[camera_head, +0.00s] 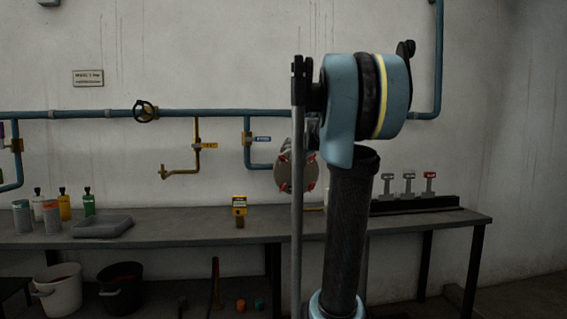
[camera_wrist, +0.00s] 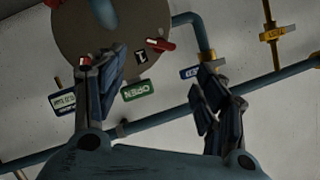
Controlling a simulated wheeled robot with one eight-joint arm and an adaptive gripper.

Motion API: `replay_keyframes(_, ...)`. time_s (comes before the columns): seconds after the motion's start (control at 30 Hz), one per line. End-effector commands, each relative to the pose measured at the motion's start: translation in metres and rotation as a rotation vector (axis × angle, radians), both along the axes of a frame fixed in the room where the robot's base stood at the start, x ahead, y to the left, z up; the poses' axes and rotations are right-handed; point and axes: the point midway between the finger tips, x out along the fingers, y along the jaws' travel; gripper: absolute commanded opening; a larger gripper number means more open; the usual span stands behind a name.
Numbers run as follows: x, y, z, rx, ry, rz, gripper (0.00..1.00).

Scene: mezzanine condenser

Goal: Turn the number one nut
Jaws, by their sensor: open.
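A round brownish flange plate (camera_head: 297,185) with red nuts round its rim is on the wall, partly hidden by my arm in the head view. In the wrist view the plate (camera_wrist: 75,35) fills the upper left. A red nut (camera_wrist: 160,44) sits at its edge, beside a small tag (camera_wrist: 141,57) that seems to read 1. Another red piece (camera_wrist: 86,61) shows behind my left finger. My gripper (camera_wrist: 163,72) is open and empty, with its fingers apart below the plate. The number one nut is above the gap between them, apart from both fingers as seen here.
A green OPEN sign (camera_wrist: 138,91) and a blue pipe (camera_wrist: 155,120) are behind the fingers. A workbench (camera_head: 190,225) runs below, bearing bottles, a grey tray (camera_head: 102,226) and a yellow-labelled block (camera_head: 239,211). Buckets (camera_head: 120,287) stand beneath it.

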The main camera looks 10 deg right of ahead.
Motion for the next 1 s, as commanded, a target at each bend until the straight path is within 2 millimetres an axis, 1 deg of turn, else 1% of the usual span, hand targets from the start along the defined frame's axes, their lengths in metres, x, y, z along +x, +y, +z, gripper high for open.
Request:
replay_keyframes(0.03, 0.007, 0.002, -0.002, -0.001, 0.000, 0.002, 0.65)
replay_keyframes(0.7, 0.088, 0.019, -0.032, 0.000, 0.001, 0.002, 0.65)
replay_keyframes(0.8, 0.098, 0.021, -0.035, -0.001, 0.000, 0.002, 0.65)
replay_keyframes(1.0, 0.109, 0.023, -0.039, 0.001, 0.000, 0.000, 0.65)
